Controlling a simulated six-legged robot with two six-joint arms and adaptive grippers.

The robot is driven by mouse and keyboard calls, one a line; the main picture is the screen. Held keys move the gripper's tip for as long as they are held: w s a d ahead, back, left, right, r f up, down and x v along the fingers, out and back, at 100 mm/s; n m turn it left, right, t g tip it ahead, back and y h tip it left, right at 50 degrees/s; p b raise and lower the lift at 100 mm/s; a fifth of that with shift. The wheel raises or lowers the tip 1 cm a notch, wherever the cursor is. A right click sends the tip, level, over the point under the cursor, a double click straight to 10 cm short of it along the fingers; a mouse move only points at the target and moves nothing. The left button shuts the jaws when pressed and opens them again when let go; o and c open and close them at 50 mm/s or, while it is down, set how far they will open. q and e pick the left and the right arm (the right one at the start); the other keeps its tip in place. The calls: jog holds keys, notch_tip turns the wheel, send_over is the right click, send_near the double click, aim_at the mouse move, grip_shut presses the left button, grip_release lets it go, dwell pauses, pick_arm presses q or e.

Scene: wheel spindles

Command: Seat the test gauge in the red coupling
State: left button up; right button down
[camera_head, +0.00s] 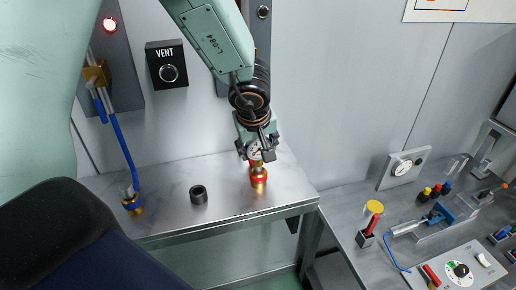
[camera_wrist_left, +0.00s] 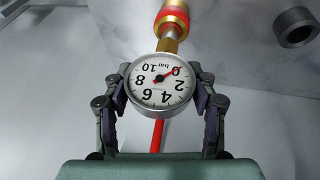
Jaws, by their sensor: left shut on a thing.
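The test gauge is a round white dial with a red needle (camera_wrist_left: 162,82) and a brass stem. My left gripper (camera_head: 257,150) is shut on it, with one finger on each side of the dial in the left wrist view (camera_wrist_left: 160,88). The red coupling (camera_head: 259,176), a brass fitting with a red band, stands on the steel bench directly below the gauge. In the left wrist view, the stem lines up with the coupling (camera_wrist_left: 173,14) and meets it. I cannot tell how deep the stem sits. My right gripper is not in view.
A dark hollow cylinder (camera_head: 198,194) stands on the bench (camera_head: 228,215) left of the coupling. A blue hose (camera_head: 122,145) runs down to a brass fitting (camera_head: 132,202) farther left. The VENT box (camera_head: 168,66) is on the wall. A second bench with several instruments is at right.

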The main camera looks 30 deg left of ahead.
pick_arm(q)
jog(key=o, duration=0.9)
jog(key=shift+c, duration=0.2)
jog(key=o, duration=0.4)
jog(key=shift+d, duration=0.15)
jog(key=shift+r, duration=0.15)
jog(key=p+v, duration=0.6)
jog(key=v, duration=0.6)
jog(key=shift+s, duration=0.1)
